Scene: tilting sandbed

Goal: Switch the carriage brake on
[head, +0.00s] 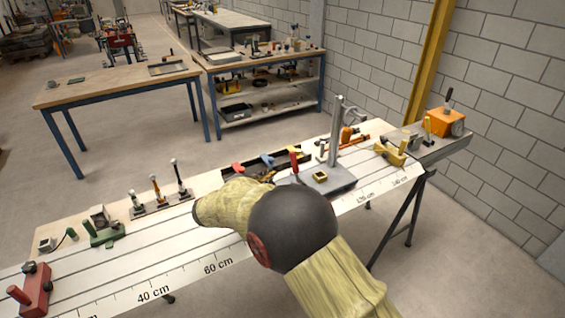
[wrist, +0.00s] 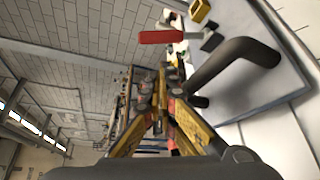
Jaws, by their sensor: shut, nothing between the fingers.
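The carriage is a grey plate (head: 345,180) with an upright metal column (head: 335,135), standing on the rail bench. A lever with a red grip (head: 295,161) stands at its left side and looks like the brake lever. In the wrist view the red grip (wrist: 161,37) lies sideways beyond my fingertips, and the grey plate (wrist: 285,75) fills the right. My gripper (wrist: 158,98) is shut and empty, apart from the red grip. In the head view my arm hides the gripper and part of the carriage's near left side. I cannot tell the lever's on and off positions.
A dark bent bar (wrist: 235,65) runs close to the right of my fingers. A small yellow box (head: 320,176) sits on the carriage. A dark tray (head: 265,165) with coloured handles lies behind. Small levers (head: 158,190) and a red clamp (head: 35,290) stand left on the bench.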

